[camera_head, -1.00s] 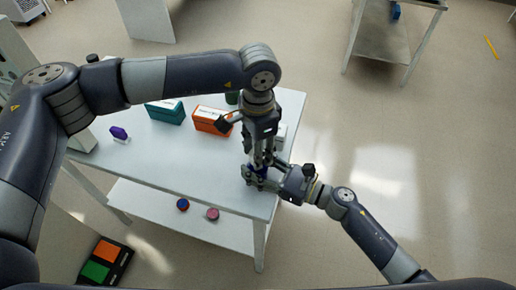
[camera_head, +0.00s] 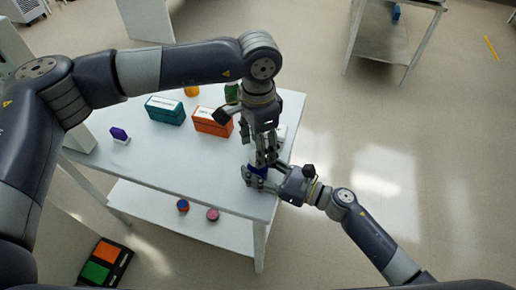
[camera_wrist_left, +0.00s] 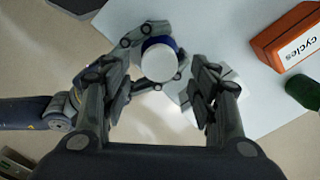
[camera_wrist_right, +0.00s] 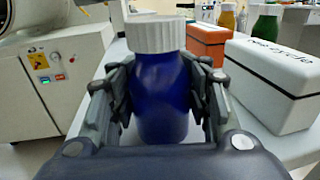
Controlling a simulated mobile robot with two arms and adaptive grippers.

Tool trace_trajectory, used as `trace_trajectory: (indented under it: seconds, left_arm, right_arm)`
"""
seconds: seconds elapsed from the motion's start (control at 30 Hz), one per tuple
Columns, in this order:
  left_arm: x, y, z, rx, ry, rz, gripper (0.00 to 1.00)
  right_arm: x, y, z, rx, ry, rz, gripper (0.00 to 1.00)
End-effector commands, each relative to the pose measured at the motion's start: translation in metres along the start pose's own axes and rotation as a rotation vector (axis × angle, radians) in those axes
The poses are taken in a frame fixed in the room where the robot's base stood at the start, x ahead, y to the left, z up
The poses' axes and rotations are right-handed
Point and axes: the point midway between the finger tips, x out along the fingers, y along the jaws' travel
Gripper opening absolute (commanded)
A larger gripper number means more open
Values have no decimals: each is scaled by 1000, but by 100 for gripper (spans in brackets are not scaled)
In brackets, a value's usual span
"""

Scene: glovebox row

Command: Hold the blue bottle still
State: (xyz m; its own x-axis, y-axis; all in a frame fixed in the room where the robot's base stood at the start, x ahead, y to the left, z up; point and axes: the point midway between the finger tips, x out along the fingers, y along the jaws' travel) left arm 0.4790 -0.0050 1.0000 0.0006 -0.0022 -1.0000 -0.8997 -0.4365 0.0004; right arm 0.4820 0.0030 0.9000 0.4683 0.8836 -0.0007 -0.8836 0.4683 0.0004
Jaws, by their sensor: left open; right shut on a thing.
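The blue bottle (camera_wrist_right: 161,95) has a ribbed white cap (camera_wrist_right: 155,34) and stands upright near the table's right end. My right gripper (camera_wrist_right: 165,100) is shut on the bottle's body, one finger on each side. In the head view the bottle (camera_head: 257,170) is partly hidden by both grippers. My left gripper (camera_wrist_left: 162,95) is open and points down above the bottle. In the left wrist view the white cap (camera_wrist_left: 159,62) shows between and beyond its fingers, apart from them.
The white table (camera_head: 190,168) also bears an orange box (camera_head: 212,121), a teal box (camera_head: 165,110), a purple item (camera_head: 119,133) and a green bottle (camera_head: 232,92). A white box (camera_wrist_right: 271,82) stands close beside the blue bottle. The table's front left area is clear.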

Motion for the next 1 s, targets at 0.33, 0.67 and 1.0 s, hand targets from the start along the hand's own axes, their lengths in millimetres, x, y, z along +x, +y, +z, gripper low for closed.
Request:
trace_trajectory:
  seconds: [0.33,0.67,1.0]
  left_arm:
    - [-20,0,0,-1,0,0,55]
    - [-21,0,0,-137,0,1,51]
    - [-25,1,0,-722,-1,1,51]
  right_arm:
    - [0,0,0,0,1,0,0]
    - [0,0,0,0,1,-1,0]
    - [0,0,0,0,0,-1,0]
